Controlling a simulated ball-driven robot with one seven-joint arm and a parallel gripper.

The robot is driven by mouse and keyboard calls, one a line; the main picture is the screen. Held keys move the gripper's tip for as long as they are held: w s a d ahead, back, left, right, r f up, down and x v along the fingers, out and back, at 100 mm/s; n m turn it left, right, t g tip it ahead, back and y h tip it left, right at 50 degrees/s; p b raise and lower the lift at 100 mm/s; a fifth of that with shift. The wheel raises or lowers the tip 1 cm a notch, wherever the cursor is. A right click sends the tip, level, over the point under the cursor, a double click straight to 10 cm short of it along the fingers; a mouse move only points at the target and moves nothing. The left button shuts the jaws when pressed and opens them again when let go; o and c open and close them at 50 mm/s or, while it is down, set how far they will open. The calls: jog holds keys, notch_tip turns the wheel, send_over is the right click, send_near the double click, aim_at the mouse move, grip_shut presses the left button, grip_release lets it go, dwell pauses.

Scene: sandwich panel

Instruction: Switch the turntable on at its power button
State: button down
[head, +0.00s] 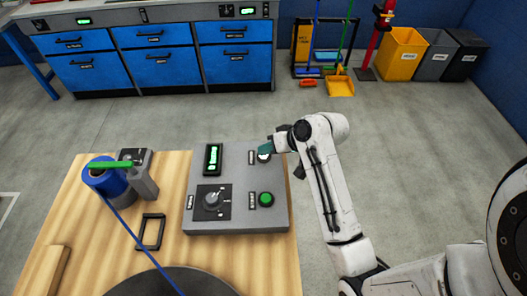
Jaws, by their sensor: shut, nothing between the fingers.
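A grey control box (235,222) stands on the wooden table. A green round button (266,199) is at its lower right, and a white round button (264,157) at its upper right, partly covered by my gripper. The labels are too small to read, so I cannot tell which is the power button. My gripper (266,148) is shut and empty, with its teal tip over the white button; I cannot tell whether they touch. The turntable (180,284), a dark disc, shows partly at the bottom edge.
Blue cabinets (165,68) and bins (402,55) stand far behind.

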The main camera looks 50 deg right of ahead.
aim_at(267, 156)
jog(key=shift+r, duration=0.1)
jog(key=shift+r+p, duration=2.6)
jog(key=shift+r, duration=0.45)
